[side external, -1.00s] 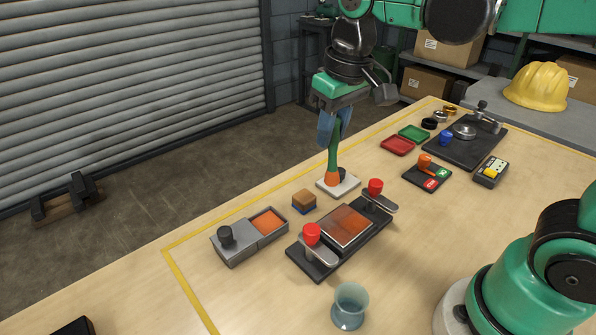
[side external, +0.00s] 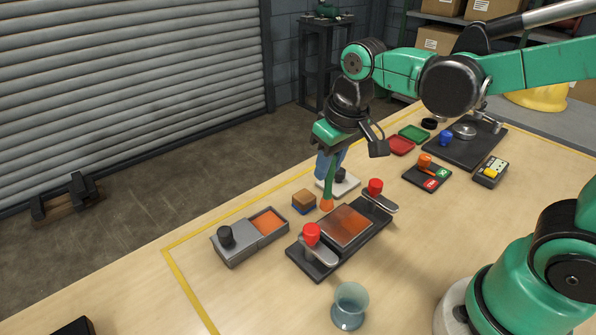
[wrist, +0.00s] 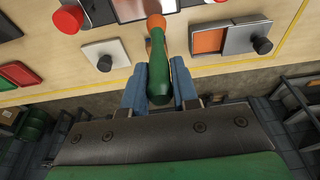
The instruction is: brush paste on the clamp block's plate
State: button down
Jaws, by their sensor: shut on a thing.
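My gripper (side external: 329,166) is shut on a brush (side external: 330,189) with a green handle and an orange tip pointing down. In the wrist view my gripper's blue fingers (wrist: 160,88) hold the brush's green handle (wrist: 157,60). The clamp block (side external: 312,267) is a dark base with two red-knobbed clamps. Its plate (side external: 347,225) is reddish brown, and I cannot tell how much of that is paste. The brush tip is just behind the plate's far edge; contact is unclear. The paste box (side external: 238,256) holds orange paste (side external: 267,220), and its grey lid covers only the left half.
A white stand (side external: 350,185) with a dark knob lies behind the brush. A small brown and blue block (side external: 304,201) sits left of it. A blue glass (side external: 349,306) stands in front. Red (side external: 401,145) and green (side external: 414,132) trays and a dark fixture (side external: 465,150) are back right.

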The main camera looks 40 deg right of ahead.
jog(key=shift+s+x, duration=0.2)
jog(key=shift+x, duration=0.75)
dwell(0.3)
jog(key=shift+s+d, duration=0.1)
jog(key=shift+s, duration=3.25)
